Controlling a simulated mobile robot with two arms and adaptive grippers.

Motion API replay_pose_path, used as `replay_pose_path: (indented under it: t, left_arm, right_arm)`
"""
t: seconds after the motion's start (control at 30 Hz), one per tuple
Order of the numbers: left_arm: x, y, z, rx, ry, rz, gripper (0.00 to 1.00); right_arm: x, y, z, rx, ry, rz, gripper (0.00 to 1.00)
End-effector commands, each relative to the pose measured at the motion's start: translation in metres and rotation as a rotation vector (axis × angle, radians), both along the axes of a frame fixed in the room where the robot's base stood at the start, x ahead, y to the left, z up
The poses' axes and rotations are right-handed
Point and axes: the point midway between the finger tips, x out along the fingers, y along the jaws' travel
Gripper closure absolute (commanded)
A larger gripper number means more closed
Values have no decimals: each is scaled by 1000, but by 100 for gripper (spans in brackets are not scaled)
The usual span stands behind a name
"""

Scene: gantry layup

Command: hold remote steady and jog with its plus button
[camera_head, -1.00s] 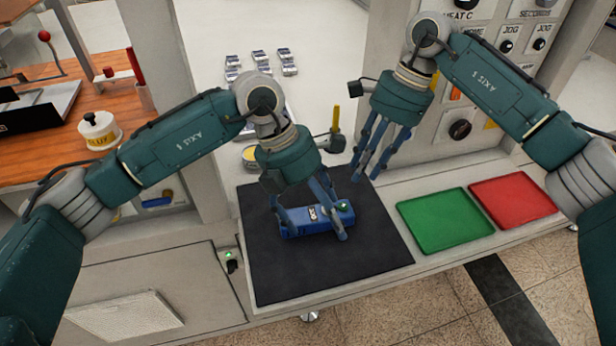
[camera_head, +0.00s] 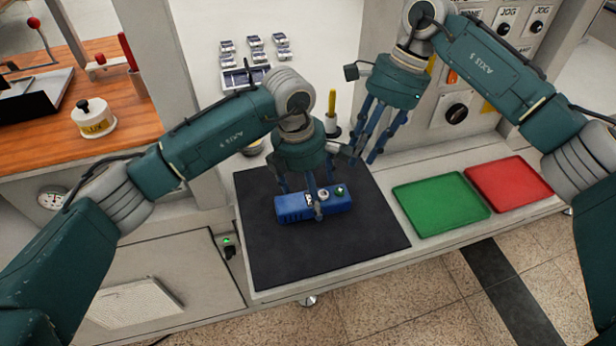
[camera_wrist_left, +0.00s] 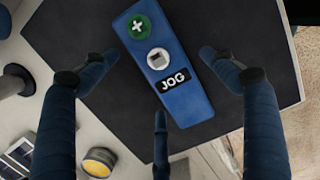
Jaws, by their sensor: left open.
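The blue remote (camera_head: 295,209) lies on the black mat (camera_head: 275,262). In the left wrist view the remote (camera_wrist_left: 188,103) has a green plus button (camera_wrist_left: 139,27), a grey-white button (camera_wrist_left: 158,59) and a JOG label. My left gripper (camera_head: 311,196) is over the remote. In the left wrist view my left gripper (camera_wrist_left: 158,62) is open, with fingers on both sides of the remote and a third finger near its lower edge; contact cannot be told. My right gripper (camera_head: 372,152) is open and empty, hanging beyond the mat's far right corner, with fingers apart.
A green tray (camera_head: 440,205) and a red tray (camera_head: 508,184) lie right of the mat. A yellow-handled tool (camera_head: 332,108) stands behind it. A control panel with knobs (camera_head: 457,112) is at the right. The mat's front is clear.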

Motion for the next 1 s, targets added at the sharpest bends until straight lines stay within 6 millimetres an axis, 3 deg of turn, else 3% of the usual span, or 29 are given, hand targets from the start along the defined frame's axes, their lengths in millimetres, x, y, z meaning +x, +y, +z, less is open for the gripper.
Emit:
replay_pose_path:
  t: [0.13, 0.47, 0.77, 0.9, 1.0]
  left_arm:
    - [0, -2, -12, -1, 2, 0, 16]
    - [0, -2, -14, 0, 0, 0, 16]
    - [0, -2, -14, 0, 0, 0, 74]
    - [0, -2, -14, 0, 0, 0, 74]
    - [0, -2, -14, 0, 0, 0, 74]
  right_arm:
    - [0, 0, 0, 0, 0, 0, 69]
    - [0, 0, 0, 0, 0, 0, 69]
    - [0, 0, 0, 0, 0, 0, 69]
    - [0, 0, 0, 0, 0, 0, 97]
    - [0, 0, 0, 0, 0, 0, 100]
